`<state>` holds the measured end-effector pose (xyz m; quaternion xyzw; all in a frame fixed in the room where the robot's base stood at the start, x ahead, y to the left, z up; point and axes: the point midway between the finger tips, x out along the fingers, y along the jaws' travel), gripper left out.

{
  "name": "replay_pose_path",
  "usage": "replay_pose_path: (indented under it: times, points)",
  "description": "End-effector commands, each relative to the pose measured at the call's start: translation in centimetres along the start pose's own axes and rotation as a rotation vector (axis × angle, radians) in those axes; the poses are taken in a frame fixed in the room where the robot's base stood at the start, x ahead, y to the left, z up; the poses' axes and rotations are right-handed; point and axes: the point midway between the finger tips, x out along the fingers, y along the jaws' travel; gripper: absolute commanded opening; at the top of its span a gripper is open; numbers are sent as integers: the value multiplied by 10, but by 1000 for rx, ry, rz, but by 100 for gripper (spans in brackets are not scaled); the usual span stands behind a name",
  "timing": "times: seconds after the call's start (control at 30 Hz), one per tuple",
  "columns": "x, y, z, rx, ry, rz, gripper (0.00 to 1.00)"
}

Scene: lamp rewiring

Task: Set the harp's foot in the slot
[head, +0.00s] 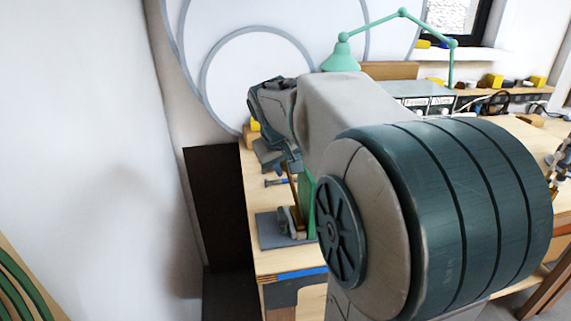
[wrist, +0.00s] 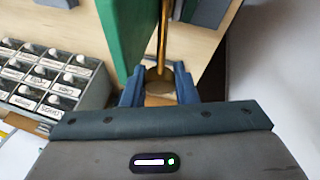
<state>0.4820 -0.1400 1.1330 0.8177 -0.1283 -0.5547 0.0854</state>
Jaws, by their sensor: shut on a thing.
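A slim brass piece, which looks like the harp (wrist: 163,40), stands between the two blue-grey fingers of my gripper (wrist: 159,88) in the wrist view. My gripper is shut on it. A round brass part shows at its lower end there, between the fingertips. In the head view the harp (head: 293,190) is a thin brass strip below my gripper (head: 294,166), beside a green upright panel (head: 308,200). The panel also shows left of the harp in the wrist view (wrist: 122,35). I cannot make out the slot or whether the foot touches anything.
A cabinet of small labelled drawers (wrist: 50,78) stands left in the wrist view. A grey plate with a clamp-like block (head: 270,232) lies at the bench's near end. A green lamp (head: 341,58) stands at the back. My arm hides much of the bench; a wall is close left.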

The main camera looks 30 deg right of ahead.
Motion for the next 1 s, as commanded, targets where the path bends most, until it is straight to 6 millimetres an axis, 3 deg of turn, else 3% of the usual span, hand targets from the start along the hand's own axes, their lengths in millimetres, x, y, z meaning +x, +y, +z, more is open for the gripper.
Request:
replay_pose_path:
  times: [0.17, 0.2, 0.3, 0.67, 0.77, 1.0]
  points:
    - [2, 0, 0, 0, 2, 1, 0]
    - [2, 0, 0, 0, 2, 1, 29]
    - [1, 0, 0, 0, 2, 1, 52]
    - [-5, 0, 1, 2, 1, 1, 52]
    - [-20, 0, 0, 2, 4, 1, 52]
    - [-76, -1, 0, 0, 6, 0, 52]
